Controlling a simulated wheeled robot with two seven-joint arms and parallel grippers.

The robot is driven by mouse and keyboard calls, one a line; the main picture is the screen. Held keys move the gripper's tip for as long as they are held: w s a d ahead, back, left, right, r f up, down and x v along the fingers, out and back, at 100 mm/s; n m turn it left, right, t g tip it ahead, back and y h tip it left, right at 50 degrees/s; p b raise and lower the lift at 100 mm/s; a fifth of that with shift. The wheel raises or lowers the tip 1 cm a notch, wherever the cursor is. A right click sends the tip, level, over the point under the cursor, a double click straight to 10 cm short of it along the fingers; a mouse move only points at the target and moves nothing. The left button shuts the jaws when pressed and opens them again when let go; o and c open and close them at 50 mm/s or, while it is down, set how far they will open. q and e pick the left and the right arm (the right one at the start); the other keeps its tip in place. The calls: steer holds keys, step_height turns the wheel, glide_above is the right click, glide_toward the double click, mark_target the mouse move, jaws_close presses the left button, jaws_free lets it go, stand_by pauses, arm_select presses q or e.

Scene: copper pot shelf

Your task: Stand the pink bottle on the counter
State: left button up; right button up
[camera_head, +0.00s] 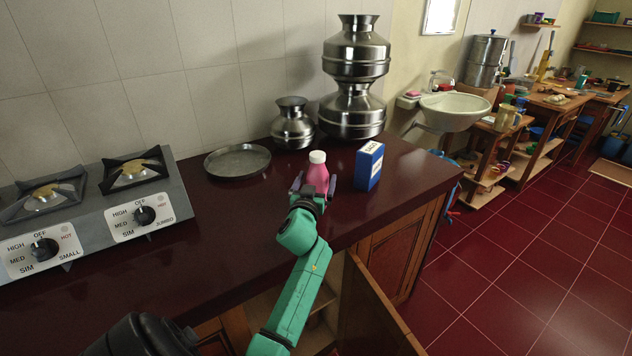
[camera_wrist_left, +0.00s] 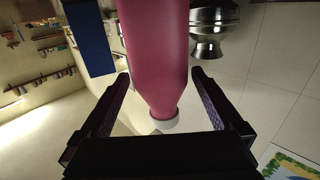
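The pink bottle (camera_head: 319,174) with a white cap is upright at the counter (camera_head: 240,215), near its front edge; its base is hidden behind my gripper, so contact with the counter cannot be seen. My left gripper (camera_head: 315,186) has one finger on each side of the bottle. In the left wrist view, the bottle (camera_wrist_left: 158,50) appears upside down between the fingertips (camera_wrist_left: 160,75), with narrow gaps on both sides. The gripper looks open around it. My right gripper is not in view.
A blue box (camera_head: 369,165) stands close to the right of the bottle. Behind are a small metal pot (camera_head: 292,127), stacked large pots (camera_head: 353,105) and a round metal plate (camera_head: 238,161). A stove (camera_head: 90,208) is at left. A cabinet door (camera_head: 372,310) hangs open below.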

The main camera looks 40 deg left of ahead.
arm_select(q)
steer(key=shift+r, duration=0.25)
steer(key=v, duration=1.2)
steer(key=shift+f+b, duration=0.15)
steer(key=shift+b, duration=0.2)
